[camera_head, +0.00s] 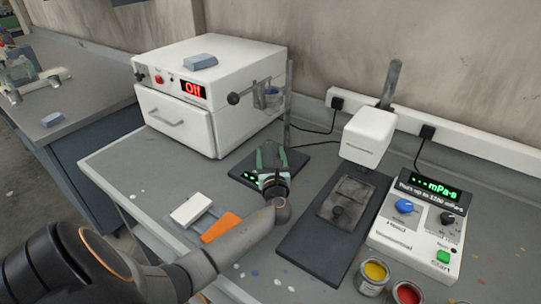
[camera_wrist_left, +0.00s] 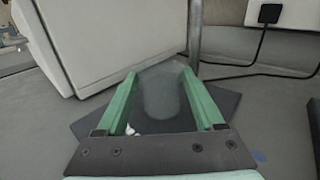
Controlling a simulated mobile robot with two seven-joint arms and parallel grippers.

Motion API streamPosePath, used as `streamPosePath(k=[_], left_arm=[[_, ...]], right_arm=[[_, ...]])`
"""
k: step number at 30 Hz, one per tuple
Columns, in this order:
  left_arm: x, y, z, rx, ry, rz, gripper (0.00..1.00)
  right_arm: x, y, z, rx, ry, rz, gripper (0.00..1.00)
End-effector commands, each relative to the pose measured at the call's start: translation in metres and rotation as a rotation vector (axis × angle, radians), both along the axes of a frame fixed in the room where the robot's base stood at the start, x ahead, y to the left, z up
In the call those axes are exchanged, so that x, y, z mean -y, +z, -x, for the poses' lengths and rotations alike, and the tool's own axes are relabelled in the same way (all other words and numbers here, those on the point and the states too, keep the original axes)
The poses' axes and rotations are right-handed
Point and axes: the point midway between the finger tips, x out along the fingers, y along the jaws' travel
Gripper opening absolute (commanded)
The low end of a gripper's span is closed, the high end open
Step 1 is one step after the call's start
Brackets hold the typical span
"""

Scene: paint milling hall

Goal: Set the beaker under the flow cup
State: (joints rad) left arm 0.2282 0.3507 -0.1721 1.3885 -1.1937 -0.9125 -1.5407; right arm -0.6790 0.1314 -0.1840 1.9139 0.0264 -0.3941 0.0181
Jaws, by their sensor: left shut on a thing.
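The beaker (camera_wrist_left: 160,92) is a clear, faint, rounded shape between my left gripper's green fingers in the left wrist view. My left gripper (camera_head: 271,157) is shut on it, low over the dark plate (camera_head: 318,160) at the foot of the stand (camera_head: 289,85). The gripper hides most of the beaker in the head view. I cannot tell whether the beaker touches the plate. The flow cup (camera_head: 272,98) hangs from the stand's clamp, above and a little behind the gripper. My right gripper is not in view.
A white oven (camera_head: 180,130) stands at the back left, with a blue block (camera_head: 201,62) on top. A viscometer (camera_head: 368,137) and its control box (camera_head: 412,232) are at right. Paint pots (camera_head: 373,273) stand in front. An orange-handled tool (camera_head: 221,227) lies beside my arm.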

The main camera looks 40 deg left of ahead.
Motion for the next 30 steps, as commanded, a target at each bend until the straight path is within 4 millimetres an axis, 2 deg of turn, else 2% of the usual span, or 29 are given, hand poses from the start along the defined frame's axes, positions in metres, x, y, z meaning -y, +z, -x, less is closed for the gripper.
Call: streamPosePath(k=[3, 4, 11, 21, 26, 30], left_arm=[[0.000, -0.004, 0.000, 0.000, 0.000, 0.000, 0.08], [0.000, -0.003, 0.000, 0.001, 0.000, 0.001, 0.72], [0.000, -0.003, 0.000, 0.000, 0.000, 0.001, 0.98], [0.000, 0.003, 0.000, 0.001, 0.000, 0.001, 1.00], [0.017, -0.001, 0.015, -0.001, -0.002, 0.003, 1.00], [0.040, -0.001, 0.037, -0.002, -0.003, 0.002, 1.00]], right_arm=[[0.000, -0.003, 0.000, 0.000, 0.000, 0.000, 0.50], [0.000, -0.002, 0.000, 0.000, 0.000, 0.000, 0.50], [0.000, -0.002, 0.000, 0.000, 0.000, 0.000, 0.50], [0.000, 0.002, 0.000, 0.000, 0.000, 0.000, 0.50], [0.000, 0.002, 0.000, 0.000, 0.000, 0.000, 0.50], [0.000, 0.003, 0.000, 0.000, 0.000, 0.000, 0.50]])
